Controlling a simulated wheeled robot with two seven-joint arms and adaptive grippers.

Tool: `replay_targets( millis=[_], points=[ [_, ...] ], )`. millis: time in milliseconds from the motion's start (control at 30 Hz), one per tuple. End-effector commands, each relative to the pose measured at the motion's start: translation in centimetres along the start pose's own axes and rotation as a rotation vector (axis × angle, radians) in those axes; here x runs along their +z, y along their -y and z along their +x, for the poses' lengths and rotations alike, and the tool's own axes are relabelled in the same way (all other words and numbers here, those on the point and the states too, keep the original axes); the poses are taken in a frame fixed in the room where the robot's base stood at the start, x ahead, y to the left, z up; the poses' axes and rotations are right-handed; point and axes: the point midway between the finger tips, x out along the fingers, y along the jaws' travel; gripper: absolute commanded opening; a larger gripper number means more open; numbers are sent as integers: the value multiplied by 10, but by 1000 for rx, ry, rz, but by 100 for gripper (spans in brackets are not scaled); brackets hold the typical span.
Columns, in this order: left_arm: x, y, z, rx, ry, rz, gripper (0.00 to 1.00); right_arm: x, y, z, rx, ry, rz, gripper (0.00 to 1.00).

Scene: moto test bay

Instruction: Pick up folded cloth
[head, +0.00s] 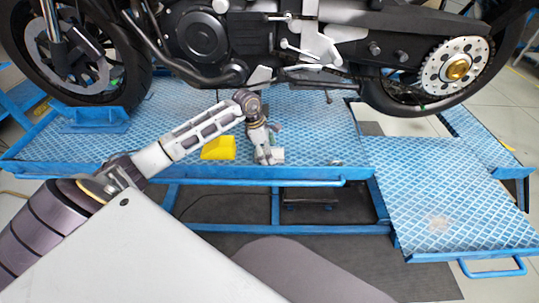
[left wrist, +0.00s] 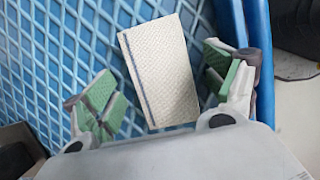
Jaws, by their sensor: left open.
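The folded cloth (left wrist: 160,66) is a cream, textured rectangle with a dark blue stripe near one long edge. It lies on the blue lift platform and sits between my left gripper's fingers in the left wrist view. In the head view the cloth (head: 278,154) is a small pale patch beside the fingertips, partly hidden by them. My left gripper (left wrist: 160,82) is open, its green-padded fingers apart on either side of the cloth. It also shows in the head view (head: 265,158), pointing down at the platform. I cannot tell whether the fingers touch the cloth. My right gripper is not in view.
A small metallic item (head: 337,162) lies to the right near the front edge. A motorcycle (head: 290,45) stands above and behind. A lower blue ramp (head: 450,205) is at the right.

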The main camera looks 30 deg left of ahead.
Motion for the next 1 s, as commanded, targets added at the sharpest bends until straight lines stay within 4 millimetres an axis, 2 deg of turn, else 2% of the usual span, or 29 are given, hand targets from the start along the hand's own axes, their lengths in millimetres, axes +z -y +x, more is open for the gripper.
replay_targets(
  millis=[300, 667, 1000],
  points=[
    [0, 0, 0, 0, 0, 0, 86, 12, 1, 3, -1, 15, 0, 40],
    [0, 0, 0, 0, 0, 0, 41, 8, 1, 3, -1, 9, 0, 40],
    [1, 0, -2, 0, 0, 1, 40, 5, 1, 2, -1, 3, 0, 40]
  ],
)
